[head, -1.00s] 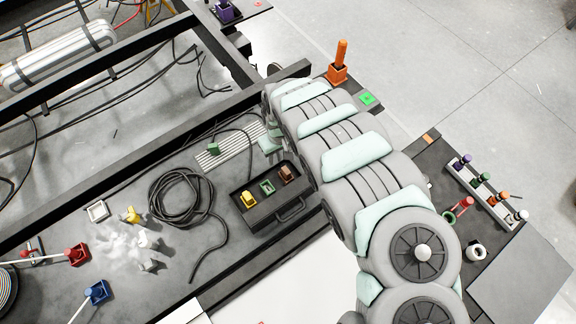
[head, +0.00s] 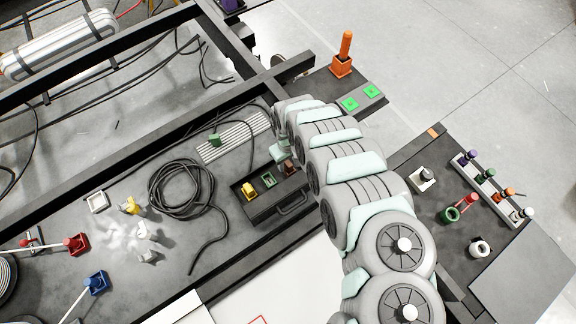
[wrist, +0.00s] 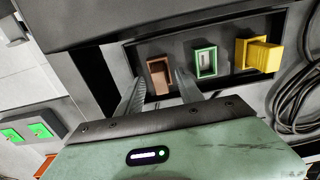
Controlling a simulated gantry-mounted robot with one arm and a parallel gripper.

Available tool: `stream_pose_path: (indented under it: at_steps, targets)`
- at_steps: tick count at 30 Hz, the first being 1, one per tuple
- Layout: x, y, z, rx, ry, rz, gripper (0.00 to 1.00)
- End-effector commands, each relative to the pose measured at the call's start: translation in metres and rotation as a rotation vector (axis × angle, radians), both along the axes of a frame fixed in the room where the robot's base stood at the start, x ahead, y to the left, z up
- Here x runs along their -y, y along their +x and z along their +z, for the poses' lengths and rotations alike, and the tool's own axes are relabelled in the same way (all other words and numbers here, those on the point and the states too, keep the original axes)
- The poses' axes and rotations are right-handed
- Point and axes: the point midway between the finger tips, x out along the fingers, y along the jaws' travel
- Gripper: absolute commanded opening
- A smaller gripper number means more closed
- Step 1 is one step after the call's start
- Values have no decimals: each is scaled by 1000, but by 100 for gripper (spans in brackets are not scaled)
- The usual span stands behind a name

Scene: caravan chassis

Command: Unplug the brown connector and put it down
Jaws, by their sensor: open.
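The brown connector (wrist: 158,72) sits at one end of a row in the dark box, beside the green-framed socket. In the wrist view it lies between the two fingertips of my gripper (wrist: 160,80). My gripper is open, with one grey finger on each side of the brown connector; I cannot tell whether either finger touches it. In the head view the brown connector (head: 290,167) shows at the right end of the box (head: 262,211), close beside my gripper. My arm and wrist hide part of the gripper there.
The green socket (wrist: 205,63) looks empty. A yellow connector (wrist: 259,55) stands at the row's other end. A coiled black cable (head: 180,190) lies left of the box.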

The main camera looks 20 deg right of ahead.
Motion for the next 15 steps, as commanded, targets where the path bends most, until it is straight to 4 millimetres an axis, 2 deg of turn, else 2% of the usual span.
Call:
stream_pose_path:
  at_steps: [1, 6, 14, 15]
  targets:
    - [-3, 0, -7, -1, 4, 1, 44]
    - [0, -1, -16, -3, 0, 0, 44]
    - [0, -1, -17, -2, 0, 0, 44]
    - [0, -1, -17, -2, 0, 0, 40]
